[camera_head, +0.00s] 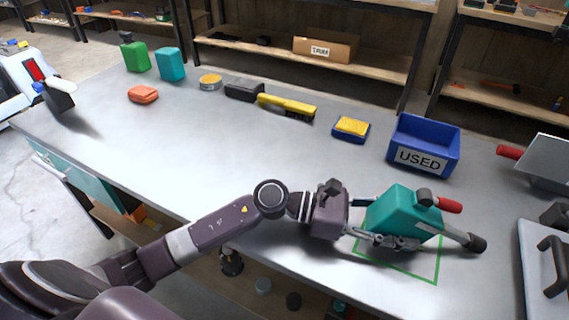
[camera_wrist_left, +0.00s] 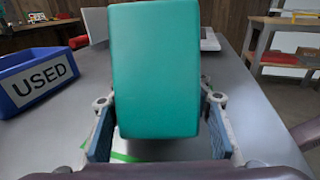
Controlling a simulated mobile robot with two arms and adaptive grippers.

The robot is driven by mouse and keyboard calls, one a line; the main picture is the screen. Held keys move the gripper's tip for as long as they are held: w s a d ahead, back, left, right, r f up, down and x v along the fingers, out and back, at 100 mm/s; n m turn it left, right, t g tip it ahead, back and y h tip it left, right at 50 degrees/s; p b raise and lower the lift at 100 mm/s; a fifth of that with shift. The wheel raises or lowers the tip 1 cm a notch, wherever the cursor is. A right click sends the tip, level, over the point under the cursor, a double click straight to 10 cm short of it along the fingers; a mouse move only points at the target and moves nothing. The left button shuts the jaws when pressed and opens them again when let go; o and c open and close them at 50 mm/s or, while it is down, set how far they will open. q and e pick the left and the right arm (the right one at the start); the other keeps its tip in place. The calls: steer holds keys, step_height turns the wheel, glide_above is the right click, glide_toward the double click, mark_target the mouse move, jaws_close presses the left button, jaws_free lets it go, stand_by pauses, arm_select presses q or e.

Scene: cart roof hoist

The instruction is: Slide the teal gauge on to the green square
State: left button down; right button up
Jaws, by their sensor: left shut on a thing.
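The teal gauge (camera_head: 400,213) is a teal block with a red-handled part and a dark-tipped hose. It sits over the green square (camera_head: 437,266), a green outline on the grey table. My left gripper (camera_head: 385,222) is shut on the gauge, one finger on each side. In the left wrist view the teal gauge (camera_wrist_left: 157,70) fills the middle between the two fingers (camera_wrist_left: 158,135), and a bit of the green square (camera_wrist_left: 122,157) shows below it. My right gripper is not in view.
A blue bin marked USED (camera_head: 424,146) stands behind the gauge. A yellow sponge in a blue tray (camera_head: 351,129) and a yellow-black tool (camera_head: 287,107) lie farther back. A grey panel with a black handle (camera_head: 543,270) is at the right. The table's middle is clear.

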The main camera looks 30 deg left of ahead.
arm_select(q)
steer(key=shift+s+d+f, duration=0.15)
steer(key=shift+d+f, duration=0.05)
steer(key=shift+f, duration=0.2)
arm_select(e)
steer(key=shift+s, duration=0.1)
arm_select(q)
steer(key=shift+x, duration=1.05)
steer(key=shift+d, duration=0.2)
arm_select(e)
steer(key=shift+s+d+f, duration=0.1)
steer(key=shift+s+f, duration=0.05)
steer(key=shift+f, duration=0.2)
arm_select(q)
steer(key=c, duration=1.4)
jaws_free()
steer(key=o, duration=0.7)
steer(key=shift+r, duration=0.1)
